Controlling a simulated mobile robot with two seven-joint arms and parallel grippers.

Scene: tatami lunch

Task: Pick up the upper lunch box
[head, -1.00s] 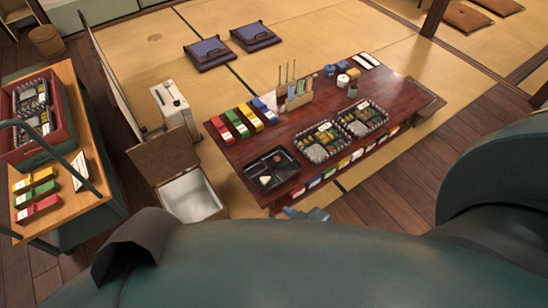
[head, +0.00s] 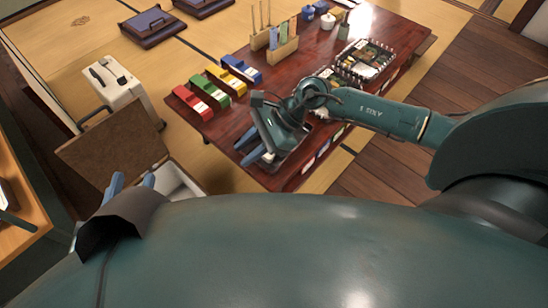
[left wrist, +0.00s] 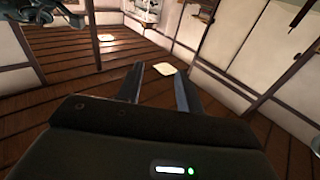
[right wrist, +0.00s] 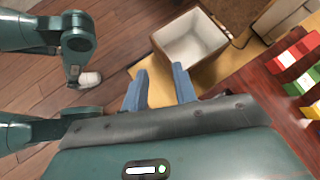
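Two lunch boxes with striped rims and food inside stand on the low dark red table (head: 320,150). The upper lunch box (head: 372,54) is farther back to the right; the lower one (head: 343,76) is partly hidden by my right arm. My right gripper (head: 258,150) is over the table's near left corner, left of both boxes, open and empty. Its spread fingers also show in the right wrist view (right wrist: 159,72).
Red, green, yellow and blue packs (head: 215,90) line the table's left edge. A wooden holder (head: 282,50) stands behind them. A wooden cart (head: 25,230) is at the left edge.

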